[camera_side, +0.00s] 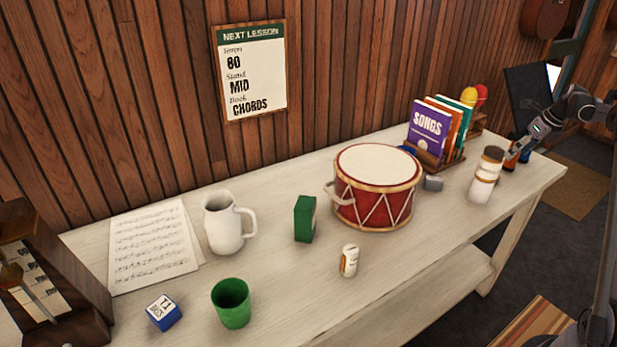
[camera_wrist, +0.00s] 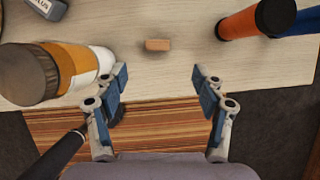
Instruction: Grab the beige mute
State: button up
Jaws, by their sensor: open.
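A small beige-tan block (camera_wrist: 158,44), which looks like the mute, lies on the pale table in the wrist view, just beyond and between my fingertips. I cannot make it out in the side view; the jar or my arm may hide it. My gripper (camera_wrist: 160,74) is open and empty, its two fingers spread wide on either side of the block's line. In the side view my gripper (camera_side: 510,144) is at the right end of the table, near the jar and the orange cylinder.
A jar (camera_wrist: 75,68) with a wooden lid stands close beside my left finger; it also shows in the side view (camera_side: 483,188). A grey block (camera_wrist: 46,8) sits upper left.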

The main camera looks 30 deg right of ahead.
jog(key=x, duration=0.6)
jog(key=shift+f, duration=0.15)
jog(key=shift+a+x, duration=0.1)
jog(key=shift+x, duration=1.3)
jog(key=shift+a+x, duration=0.15)
jog(key=shift+x, duration=1.2)
jog(key=shift+s, duration=0.1)
jog(key=c, duration=0.9)
